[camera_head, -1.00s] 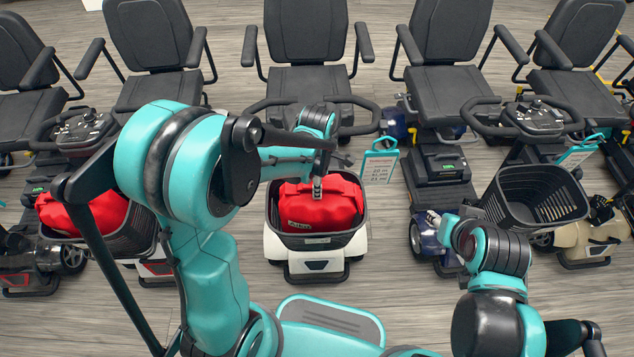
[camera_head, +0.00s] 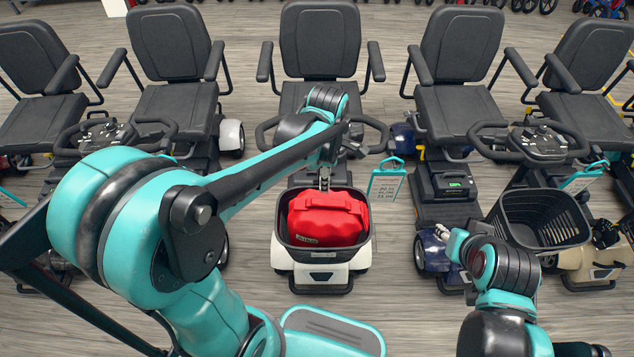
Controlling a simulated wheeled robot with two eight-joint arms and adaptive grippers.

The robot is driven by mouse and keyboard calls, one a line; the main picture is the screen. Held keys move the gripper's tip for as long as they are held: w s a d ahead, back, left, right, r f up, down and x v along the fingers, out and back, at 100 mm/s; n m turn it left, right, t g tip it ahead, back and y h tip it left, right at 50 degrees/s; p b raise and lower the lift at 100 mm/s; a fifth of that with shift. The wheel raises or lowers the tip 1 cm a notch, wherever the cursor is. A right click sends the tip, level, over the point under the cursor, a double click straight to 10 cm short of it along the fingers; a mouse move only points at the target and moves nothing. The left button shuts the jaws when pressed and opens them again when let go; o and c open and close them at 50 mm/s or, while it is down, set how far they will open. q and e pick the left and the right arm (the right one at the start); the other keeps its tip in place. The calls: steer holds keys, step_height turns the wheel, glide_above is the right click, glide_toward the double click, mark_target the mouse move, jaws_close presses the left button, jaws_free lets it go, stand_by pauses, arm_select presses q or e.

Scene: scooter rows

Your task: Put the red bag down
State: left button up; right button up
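The red bag (camera_head: 328,219) sits in the black front basket (camera_head: 322,255) of the white scooter in the middle. Its front face shows a small pale label. My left arm reaches over from the left. My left gripper (camera_head: 324,180) points down at the bag's far upper edge. I cannot tell whether its fingertips touch the bag or whether they are open. My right gripper (camera_head: 446,238) is low on the right, in front of the blue scooter and away from the bag. Its fingers are too small to read.
An empty black basket (camera_head: 541,219) is on the scooter to the right. A teal-edged price tag (camera_head: 387,181) stands right of the middle scooter. Scooters with black seats (camera_head: 320,41) stand in a row. My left arm hides the scooter front at left. Bare wood floor lies in front.

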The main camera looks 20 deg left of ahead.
arm_select(q)
steer(key=s+a+r+m+t, duration=0.2)
steer(key=s+m, duration=0.3)
steer(key=m, duration=0.5)
steer(key=s+a+r+m+t, duration=0.2)
steer(key=s+r+m+t, duration=0.2)
steer(key=m, duration=0.6)
steer(key=shift+s+a+r+m+t, duration=0.2)
steer(key=shift+s+a+m+t, duration=0.1)
steer(key=shift+s+t, duration=0.25)
steer(key=shift+f, duration=0.1)
steer(key=shift+f+b, duration=0.65)
steer(key=shift+b, duration=0.05)
arm_select(e)
steer(key=shift+f, duration=0.7)
arm_select(q)
steer(key=shift+c, duration=0.5)
arm_select(e)
steer(key=shift+c, duration=0.7)
arm_select(q)
steer(key=shift+a, duration=0.1)
arm_select(e)
steer(key=shift+a, duration=0.15)
